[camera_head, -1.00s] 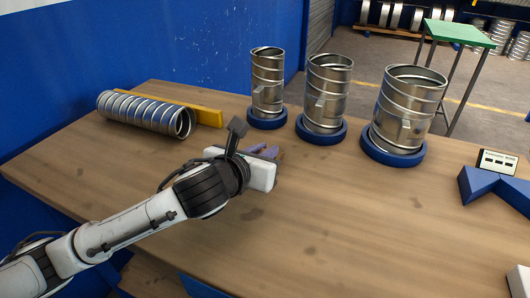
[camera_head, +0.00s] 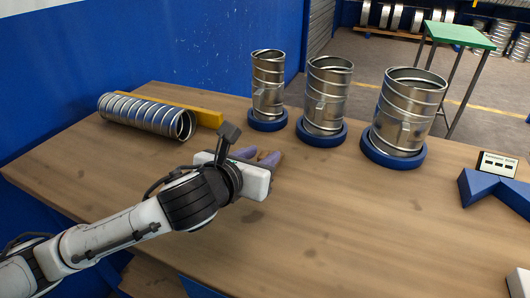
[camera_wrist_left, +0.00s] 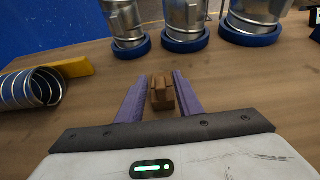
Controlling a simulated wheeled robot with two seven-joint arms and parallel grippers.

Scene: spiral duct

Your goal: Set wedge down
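The wedge is a small brown wooden block (camera_wrist_left: 162,94), seen in the left wrist view between the two purple fingers of my left gripper (camera_wrist_left: 158,82). A narrow gap shows between the block and the left finger; the right finger is very close to it. The fingers are spread, and the block appears to stand on the wooden table. In the head view my left gripper (camera_head: 258,156) is low over the table, and part of the wedge shows brown between the fingers.
Three metal duct pieces stand in blue ring bases (camera_head: 321,134) behind the gripper. A long spiral duct (camera_head: 146,115) lies at the left by a yellow bar (camera_head: 209,118). A blue angled block (camera_head: 484,188) and a small display (camera_head: 497,163) are at the right. The front table is clear.

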